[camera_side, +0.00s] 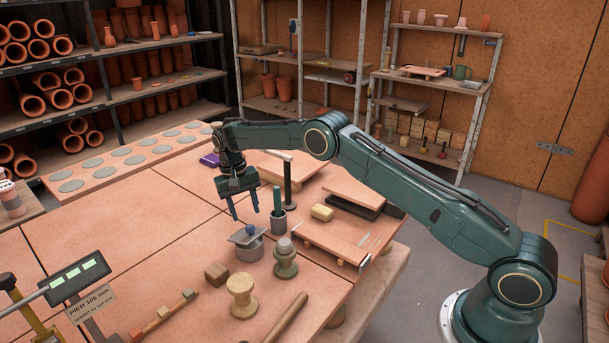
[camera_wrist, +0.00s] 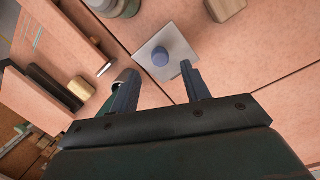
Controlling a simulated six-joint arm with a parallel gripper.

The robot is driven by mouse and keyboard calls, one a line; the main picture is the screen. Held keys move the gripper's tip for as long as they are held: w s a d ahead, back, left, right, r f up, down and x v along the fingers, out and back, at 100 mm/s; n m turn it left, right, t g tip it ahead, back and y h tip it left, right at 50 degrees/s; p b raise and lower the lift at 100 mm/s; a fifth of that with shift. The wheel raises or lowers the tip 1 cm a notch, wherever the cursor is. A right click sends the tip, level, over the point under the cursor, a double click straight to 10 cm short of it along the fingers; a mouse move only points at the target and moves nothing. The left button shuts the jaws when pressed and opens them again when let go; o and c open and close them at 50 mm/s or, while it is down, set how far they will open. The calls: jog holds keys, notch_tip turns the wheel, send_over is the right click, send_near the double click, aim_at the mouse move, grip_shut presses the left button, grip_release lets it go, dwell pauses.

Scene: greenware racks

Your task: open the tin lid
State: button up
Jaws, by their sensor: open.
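The tin (camera_side: 250,249) is a round grey pot standing on the terracotta-coloured table. Its lid (camera_side: 241,237) is a flat grey square plate with a small blue knob, lying over the tin's top. In the wrist view the lid (camera_wrist: 148,46) and its blue knob (camera_wrist: 160,57) show just beyond the fingertips, with the knob roughly between their lines. My gripper (camera_side: 245,214) points down above the lid, open and empty. Its two blue-grey fingers also show in the wrist view (camera_wrist: 158,71), apart from the knob. The lid hides the tin's inside.
A cup (camera_side: 278,222) with a green-handled tool stands close right of the tin. A grey-topped stamp (camera_side: 286,262), a wooden cube (camera_side: 216,273) and a wooden knob (camera_side: 242,297) stand in front. A yellow sponge (camera_side: 322,212) and dark post (camera_side: 288,185) are behind right.

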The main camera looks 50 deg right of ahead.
aim_at(250, 226)
jog(key=shift+w+r, duration=0.2)
jog(key=shift+r, duration=0.95)
jog(key=shift+r, duration=0.3)
notch_tip(250, 226, up, 6)
jog(key=s+n+t, duration=0.1)
jog(key=n, duration=0.4)
jog(key=shift+s+d+t, duration=0.15)
jog(key=shift+s+t, duration=0.1)
jog(key=shift+t, duration=0.15)
jog(key=shift+f, duration=0.15)
jog(key=shift+f, duration=6.8)
jog(key=shift+c, duration=0.2)
